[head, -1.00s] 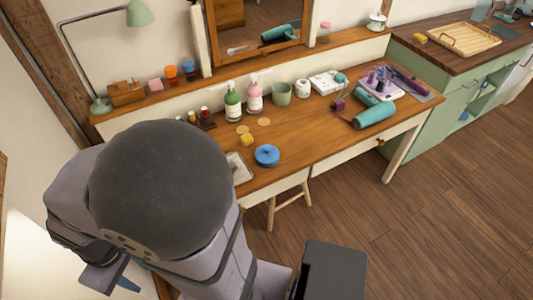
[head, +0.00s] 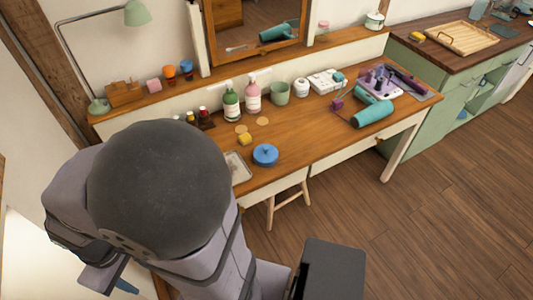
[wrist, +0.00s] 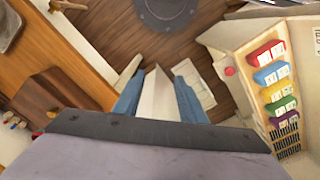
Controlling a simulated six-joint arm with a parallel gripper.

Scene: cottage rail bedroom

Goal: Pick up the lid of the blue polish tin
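The blue polish tin (head: 265,159) stands upright on the wooden dressing table, near its front edge. Its blue lid (head: 265,150) is on top and has a small raised knob. My gripper (wrist: 158,100) shows two blue fingers in the wrist view, set apart. A pale wedge shows between them; it looks like background, not a held thing. In the head view only a blue finger (head: 127,286) shows at the lower left, well away from the tin. The tin is not seen in the wrist view.
A teal hair dryer (head: 372,113) lies right. In the wrist view, a shelf with coloured boxes (wrist: 271,76) is at right.

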